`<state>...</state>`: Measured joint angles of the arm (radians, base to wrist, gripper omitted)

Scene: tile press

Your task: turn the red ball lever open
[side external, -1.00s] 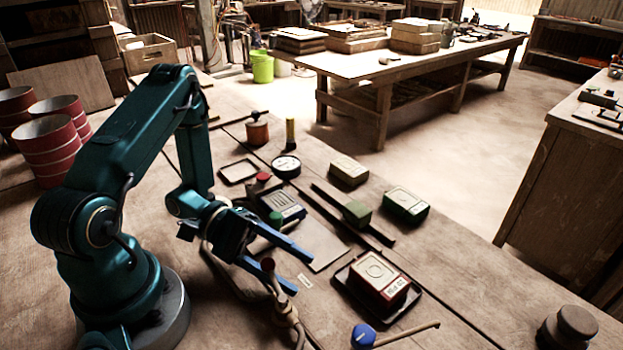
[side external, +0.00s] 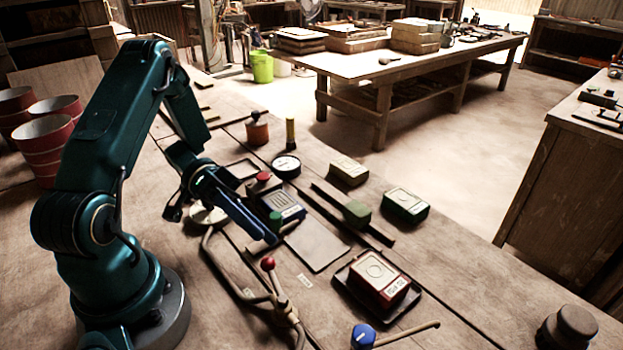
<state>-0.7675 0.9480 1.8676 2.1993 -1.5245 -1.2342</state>
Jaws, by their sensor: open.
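The red ball lever (side external: 268,264) stands on a jointed pipe fitting near the front middle of the bench. Its red ball tops a short stem that leans up and to the left from the fitting. My gripper (side external: 272,241) is open and empty, its blue fingers pointing down and to the right. In the picture the fingertips sit just above the red ball and appear apart from it. One finger largely hides the other, so the gap between them shows poorly.
A hose (side external: 222,268) curves left of the lever. A box with a green button (side external: 275,219), a flat grey plate (side external: 318,246) and a red tile box on a black tray (side external: 340,272) lie nearby. A blue knob (side external: 363,336) is at the front.

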